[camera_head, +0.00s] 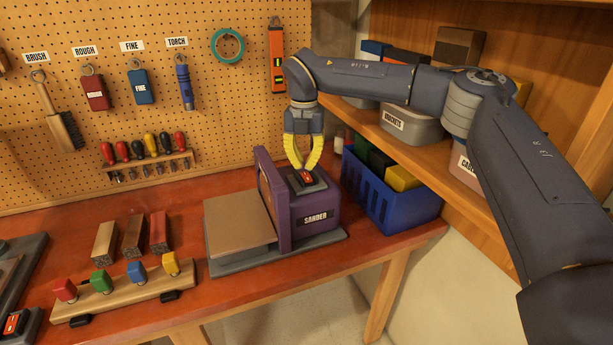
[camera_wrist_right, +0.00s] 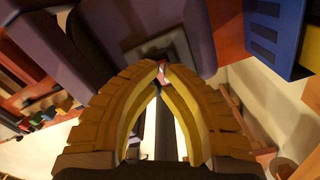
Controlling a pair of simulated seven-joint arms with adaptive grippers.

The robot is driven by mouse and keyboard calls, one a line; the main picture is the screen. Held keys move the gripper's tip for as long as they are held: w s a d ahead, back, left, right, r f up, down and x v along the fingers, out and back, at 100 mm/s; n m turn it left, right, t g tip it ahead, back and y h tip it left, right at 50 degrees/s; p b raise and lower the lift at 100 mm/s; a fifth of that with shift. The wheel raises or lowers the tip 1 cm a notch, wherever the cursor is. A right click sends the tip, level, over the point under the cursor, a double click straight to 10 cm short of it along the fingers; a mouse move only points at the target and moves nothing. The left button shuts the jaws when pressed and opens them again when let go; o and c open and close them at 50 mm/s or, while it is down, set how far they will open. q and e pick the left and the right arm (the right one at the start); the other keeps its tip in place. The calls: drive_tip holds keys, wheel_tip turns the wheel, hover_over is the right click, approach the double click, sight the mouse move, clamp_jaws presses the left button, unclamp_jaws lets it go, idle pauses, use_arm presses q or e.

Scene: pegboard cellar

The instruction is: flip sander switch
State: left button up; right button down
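The purple sander (camera_head: 309,213) stands on the red workbench, with a "SANDER" label on its front. Its red switch (camera_head: 306,177) sits on a dark plate on top of the housing. My right gripper (camera_head: 304,168) points down right at the switch, its yellow fingertips brought together. In the right wrist view the fingertips (camera_wrist_right: 162,68) meet over a small red patch of the switch, which they mostly hide. Whether the tips touch the switch is hard to tell. My left gripper is not in view.
A blue crate (camera_head: 383,207) of boxes stands close right of the sander. A wooden rack (camera_head: 126,292) with coloured knobs and several blocks lie to the left. The shelf (camera_head: 425,150) is behind my right arm. Tools hang on the pegboard (camera_head: 220,100).

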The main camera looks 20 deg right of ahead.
sight(305, 173)
drive_tip(key=shift+f, duration=1.3)
idle(0.7)
drive_tip(key=shift+r, duration=0.15)
drive_tip(key=shift+r, duration=3.4)
